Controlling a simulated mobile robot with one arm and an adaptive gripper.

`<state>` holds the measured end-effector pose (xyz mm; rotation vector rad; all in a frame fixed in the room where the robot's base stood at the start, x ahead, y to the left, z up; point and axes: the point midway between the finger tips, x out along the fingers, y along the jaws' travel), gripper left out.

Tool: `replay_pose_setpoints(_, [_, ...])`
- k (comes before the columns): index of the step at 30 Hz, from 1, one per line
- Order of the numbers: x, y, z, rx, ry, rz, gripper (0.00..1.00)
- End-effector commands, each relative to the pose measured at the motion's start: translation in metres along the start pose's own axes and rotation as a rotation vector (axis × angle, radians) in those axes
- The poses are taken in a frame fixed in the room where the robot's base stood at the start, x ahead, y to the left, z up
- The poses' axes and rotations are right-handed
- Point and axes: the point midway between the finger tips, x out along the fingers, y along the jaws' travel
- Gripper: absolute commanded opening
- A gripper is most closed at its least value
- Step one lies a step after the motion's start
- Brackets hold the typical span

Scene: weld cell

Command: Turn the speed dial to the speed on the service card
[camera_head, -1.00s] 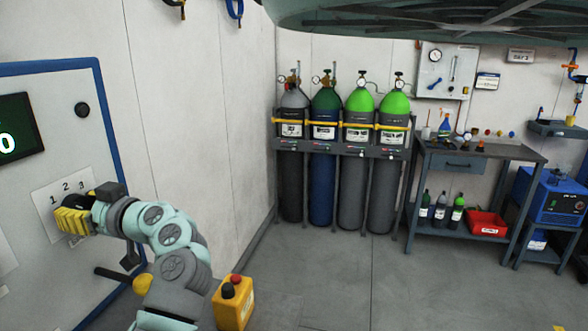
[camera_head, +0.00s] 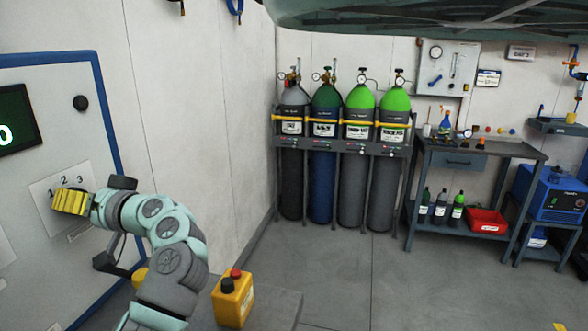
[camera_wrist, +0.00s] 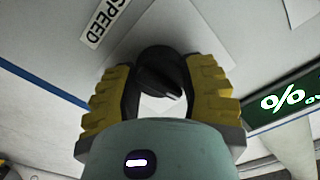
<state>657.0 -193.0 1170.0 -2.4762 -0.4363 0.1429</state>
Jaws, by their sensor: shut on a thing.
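The black speed dial (camera_wrist: 160,72) shows in the wrist view between the yellow fingers of my gripper (camera_wrist: 163,80). The fingers are shut on its two sides. Its ridge slants toward the lower right of that view. A SPEED label (camera_wrist: 105,22) is beside it. In the head view my gripper (camera_head: 72,202) is at the white dial plate (camera_head: 40,190) on the cabinet, where 1, 2 and 3 are readable; the gripper hides the dial there. I cannot identify the service card.
The grey cabinet (camera_head: 70,72) has a blue edge and a black knob (camera_head: 81,102). Gas cylinders (camera_head: 326,190) and a workbench (camera_head: 480,153) stand at the back. A small card (camera_head: 488,79) hangs there, unreadable.

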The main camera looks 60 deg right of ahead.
Motion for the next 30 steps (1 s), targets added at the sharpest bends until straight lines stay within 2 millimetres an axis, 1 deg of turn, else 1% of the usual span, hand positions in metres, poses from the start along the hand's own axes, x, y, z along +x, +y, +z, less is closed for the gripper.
replay_pose_setpoints(3, [-0.0011,0.0006,-0.0010,0.116,0.002,0.003,0.08])
replay_pose_setpoints(18, [-0.0011,-0.0001,-0.0017,0.587,0.001,0.003,0.08])
replay_pose_setpoints(24, [-0.0008,0.0003,-0.0010,0.746,-0.001,0.004,0.08])
replay_pose_setpoints(30, [-0.0006,0.0004,-0.0003,0.860,-0.001,0.004,0.08])
